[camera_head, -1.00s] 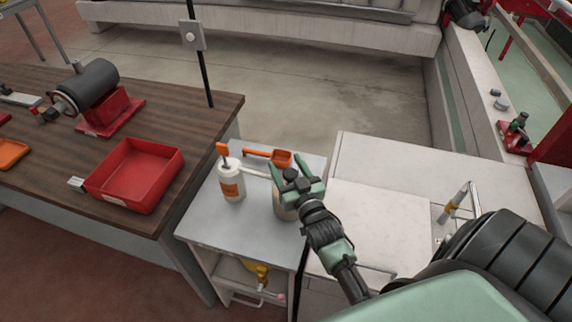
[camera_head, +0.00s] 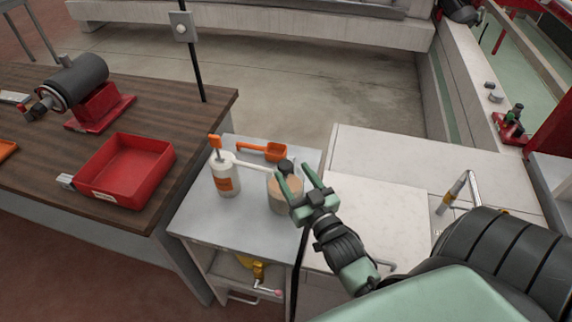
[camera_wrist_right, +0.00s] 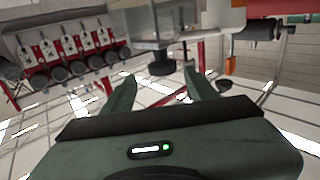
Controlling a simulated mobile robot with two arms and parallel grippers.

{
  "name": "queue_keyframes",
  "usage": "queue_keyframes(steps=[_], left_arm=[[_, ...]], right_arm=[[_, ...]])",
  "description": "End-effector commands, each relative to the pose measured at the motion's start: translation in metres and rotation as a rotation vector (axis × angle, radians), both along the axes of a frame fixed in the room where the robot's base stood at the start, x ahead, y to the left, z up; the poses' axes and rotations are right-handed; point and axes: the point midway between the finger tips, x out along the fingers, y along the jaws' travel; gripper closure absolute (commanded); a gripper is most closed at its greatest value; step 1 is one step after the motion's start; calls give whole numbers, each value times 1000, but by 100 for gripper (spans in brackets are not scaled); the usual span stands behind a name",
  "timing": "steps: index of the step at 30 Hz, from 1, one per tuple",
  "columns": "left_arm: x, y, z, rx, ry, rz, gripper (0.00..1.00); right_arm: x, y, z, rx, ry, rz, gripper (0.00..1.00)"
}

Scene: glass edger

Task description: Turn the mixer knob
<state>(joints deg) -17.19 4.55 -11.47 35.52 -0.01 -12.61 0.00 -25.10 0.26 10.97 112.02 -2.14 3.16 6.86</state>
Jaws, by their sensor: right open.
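A small round pot (camera_head: 283,194) with tan contents or lid stands upright on the grey side cabinet. A black knob (camera_head: 286,166) shows at its top; I take this pot to be the mixer. My right gripper (camera_head: 291,169) is open, its two green fingers pointing up and away, at the pot's right side. In the head view the fingertips frame the knob; I cannot tell whether they touch it. The fingers also show apart in the right wrist view (camera_wrist_right: 160,90), with a dark round part beyond them that I cannot identify. My left gripper is not in view.
A white bottle (camera_head: 225,175) with an orange nozzle stands close left of the pot. An orange scoop (camera_head: 264,151) lies behind. A red tray (camera_head: 125,170) sits on the wooden bench. A white counter (camera_head: 375,215) with a tap (camera_head: 455,192) lies to the right.

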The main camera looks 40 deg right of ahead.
Motion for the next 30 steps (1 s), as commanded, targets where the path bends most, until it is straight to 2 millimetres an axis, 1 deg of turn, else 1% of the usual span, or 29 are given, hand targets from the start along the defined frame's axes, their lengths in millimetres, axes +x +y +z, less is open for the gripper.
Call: queue_keyframes(steps=[1,6,12,15,20,23,26,30], left_arm=[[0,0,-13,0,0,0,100],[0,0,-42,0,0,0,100],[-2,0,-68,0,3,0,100],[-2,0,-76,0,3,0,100],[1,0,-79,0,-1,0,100],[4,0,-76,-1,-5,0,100],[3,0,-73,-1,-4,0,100],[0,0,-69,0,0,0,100]], right_arm=[[-1,-6,-7,-14,-3,25,42],[-2,-17,-12,-24,-5,133,42],[0,-17,-10,-16,0,269,42],[0,-14,-9,-8,5,319,42],[1,-11,-5,2,9,357,42],[8,-10,-3,3,8,359,42],[21,-8,-2,3,7,358,42],[42,-4,-1,4,6,357,42]])
